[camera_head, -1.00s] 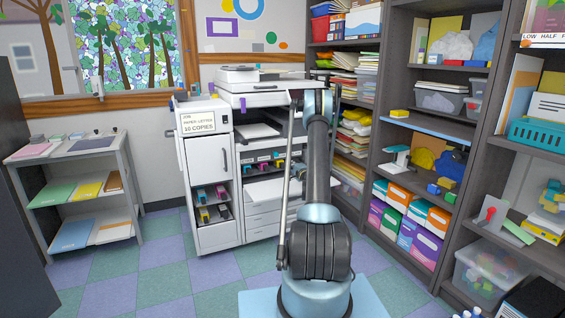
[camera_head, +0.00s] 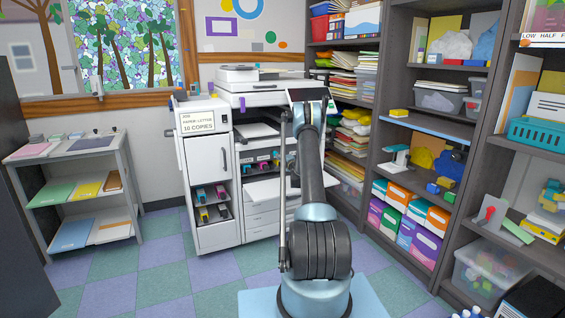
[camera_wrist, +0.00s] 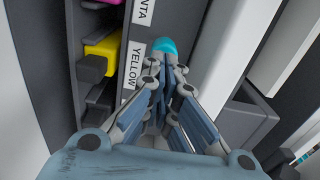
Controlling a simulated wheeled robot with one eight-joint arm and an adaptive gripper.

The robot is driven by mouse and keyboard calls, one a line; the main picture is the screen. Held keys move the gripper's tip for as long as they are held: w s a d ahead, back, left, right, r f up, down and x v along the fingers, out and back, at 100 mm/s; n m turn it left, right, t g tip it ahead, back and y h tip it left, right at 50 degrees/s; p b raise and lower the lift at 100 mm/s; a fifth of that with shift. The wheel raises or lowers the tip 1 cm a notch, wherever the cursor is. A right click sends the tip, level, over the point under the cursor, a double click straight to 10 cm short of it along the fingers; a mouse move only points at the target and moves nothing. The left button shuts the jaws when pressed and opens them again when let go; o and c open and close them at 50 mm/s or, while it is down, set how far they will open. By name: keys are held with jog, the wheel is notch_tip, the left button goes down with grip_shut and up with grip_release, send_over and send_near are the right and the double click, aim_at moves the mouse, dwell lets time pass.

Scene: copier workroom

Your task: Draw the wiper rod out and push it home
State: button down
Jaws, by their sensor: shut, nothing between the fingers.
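In the wrist view my gripper (camera_wrist: 162,78) is shut and empty, its fingertips pointing at the copier's front. A cyan rounded end (camera_wrist: 166,47) shows just past the fingertips; it may be the wiper rod's handle, and I cannot tell whether the fingers touch it. The rest of any rod is hidden. Left of the fingers are a YELLOW label (camera_wrist: 134,65) and a yellow toner part (camera_wrist: 103,48) with a dark front. In the head view the copier (camera_head: 262,88) stands at the back, and my arm hides the gripper.
The cabinet (camera_head: 206,160) with the 10 COPIES sign stands left of the copier. Shelves (camera_head: 385,150) full of supplies stand close on the right. A low side table (camera_head: 118,150) stands at far left. The tiled floor (camera_head: 160,262) between is clear.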

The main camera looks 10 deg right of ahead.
jog(key=shift+w, duration=0.2)
jog(key=shift+x, duration=2.2)
jog(key=shift+s, duration=0.15)
